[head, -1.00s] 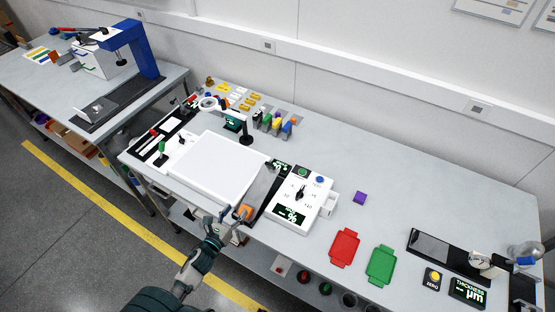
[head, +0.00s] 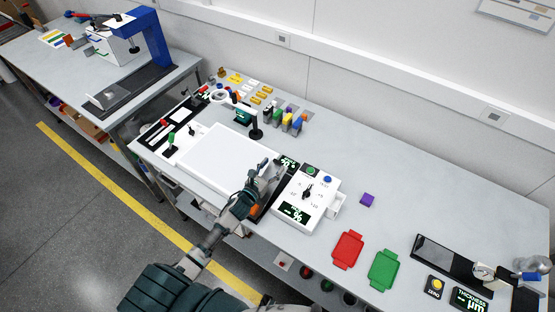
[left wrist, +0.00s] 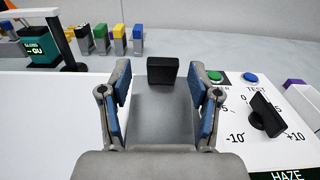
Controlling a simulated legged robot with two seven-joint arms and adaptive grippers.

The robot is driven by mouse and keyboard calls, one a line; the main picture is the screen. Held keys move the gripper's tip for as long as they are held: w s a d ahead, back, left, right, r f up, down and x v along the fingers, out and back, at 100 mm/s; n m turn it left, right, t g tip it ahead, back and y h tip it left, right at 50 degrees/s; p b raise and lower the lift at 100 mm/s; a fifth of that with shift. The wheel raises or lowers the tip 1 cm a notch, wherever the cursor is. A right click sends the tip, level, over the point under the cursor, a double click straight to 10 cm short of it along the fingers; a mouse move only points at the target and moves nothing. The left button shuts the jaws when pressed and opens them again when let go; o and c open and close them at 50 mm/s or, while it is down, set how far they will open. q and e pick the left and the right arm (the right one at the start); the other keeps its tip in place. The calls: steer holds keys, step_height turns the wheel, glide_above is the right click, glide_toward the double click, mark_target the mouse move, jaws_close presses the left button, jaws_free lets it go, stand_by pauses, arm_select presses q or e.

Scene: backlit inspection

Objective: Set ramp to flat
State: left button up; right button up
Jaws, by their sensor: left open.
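I cannot tell for sure which part is the ramp. A white haze box has a black knob (head: 307,191) on a scale marked -10, 0 and +10; the knob also shows at the right of the left wrist view (left wrist: 265,115). My left gripper (head: 272,172) is open, just left of this box, over the black strip beside the white panel. In the left wrist view a grey plate (left wrist: 163,115) with a black block (left wrist: 162,70) at its far end lies between the open fingers, and no grip on it shows. My right gripper is not in view.
A green button (head: 311,170) and a blue button (head: 327,180) sit behind the knob. The white panel (head: 225,158) lies left of my gripper. Red (head: 347,250) and green (head: 383,270) trays and a purple cube (head: 368,200) lie to the right. Colored blocks stand behind.

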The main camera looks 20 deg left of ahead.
mark_target(276, 163)
arm_select(q)
steer(key=w, duration=0.2)
steer(key=shift+w+d, duration=0.1)
steer(key=shift+w, duration=0.2)
steer(key=shift+w+d, duration=0.25)
steer(key=shift+w, duration=0.2)
steer(key=shift+d, duration=0.15)
steer(key=c, duration=0.8)
jaws_close()
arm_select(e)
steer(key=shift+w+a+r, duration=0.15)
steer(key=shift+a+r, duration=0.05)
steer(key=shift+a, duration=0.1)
